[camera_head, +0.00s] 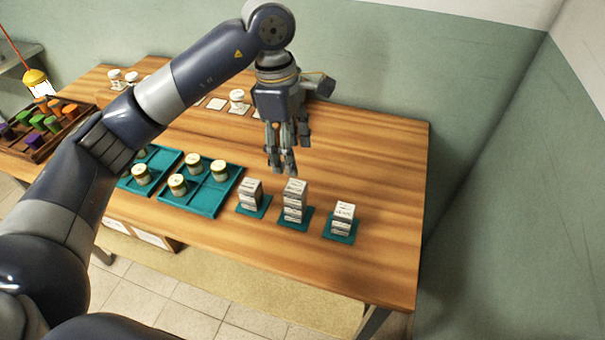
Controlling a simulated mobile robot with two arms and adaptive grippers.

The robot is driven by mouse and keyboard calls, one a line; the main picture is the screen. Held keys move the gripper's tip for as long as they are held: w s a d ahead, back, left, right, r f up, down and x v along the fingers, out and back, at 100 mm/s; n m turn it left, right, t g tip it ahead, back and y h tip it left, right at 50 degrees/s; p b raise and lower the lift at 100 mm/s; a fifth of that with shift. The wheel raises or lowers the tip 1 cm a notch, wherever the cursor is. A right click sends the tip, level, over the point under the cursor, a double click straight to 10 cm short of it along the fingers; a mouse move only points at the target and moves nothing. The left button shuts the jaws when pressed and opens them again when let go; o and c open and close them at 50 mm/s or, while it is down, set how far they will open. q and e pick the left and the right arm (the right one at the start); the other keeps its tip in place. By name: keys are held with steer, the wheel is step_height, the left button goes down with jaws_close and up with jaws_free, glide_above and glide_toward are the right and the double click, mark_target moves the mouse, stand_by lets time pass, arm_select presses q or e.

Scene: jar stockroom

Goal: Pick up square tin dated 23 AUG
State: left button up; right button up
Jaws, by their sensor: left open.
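Three stacks of small square tins with pale labels stand near the front right of the table: a left stack (250,194), a taller middle stack (294,202) and a low right stack (343,219). Each stands on its own teal mat. The dates are too small to read, so I cannot tell which tin says 23 AUG. My left gripper (282,167) is open and empty, pointing down. In the picture it is just above the left and middle stacks, apart from them. My right gripper is not in view.
Teal trays (236,181) with several round lidded jars (178,184) lie left of the stacks, partly behind my left arm. White jars (237,96) and pale squares are at the back. A brown crate (22,152) of coloured items is far left. The table's right side (385,170) is clear.

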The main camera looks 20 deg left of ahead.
mark_target(296, 186)
arm_select(q)
steer(key=f, duration=0.1)
steer(key=s+f, duration=0.1)
steer(key=f+p, duration=0.1)
steer(key=f, duration=0.1)
steer(key=shift+s+d, duration=0.3)
steer(key=shift+s, duration=0.1)
steer(key=shift+w+f, duration=0.15)
steer(key=shift+f, duration=0.15)
steer(key=f+p, duration=0.1)
steer(key=f, duration=0.1)
steer(key=f+p, duration=0.1)
steer(key=f, duration=0.1)
steer(key=shift+w+d+f, duration=0.15)
steer(key=shift+d, duration=0.05)
steer(key=shift+f, duration=0.35)
steer(key=shift+w+f, duration=0.1)
steer(key=shift+f, duration=0.05)
steer(key=c, duration=0.9)
steer(key=shift+c, duration=1.3)
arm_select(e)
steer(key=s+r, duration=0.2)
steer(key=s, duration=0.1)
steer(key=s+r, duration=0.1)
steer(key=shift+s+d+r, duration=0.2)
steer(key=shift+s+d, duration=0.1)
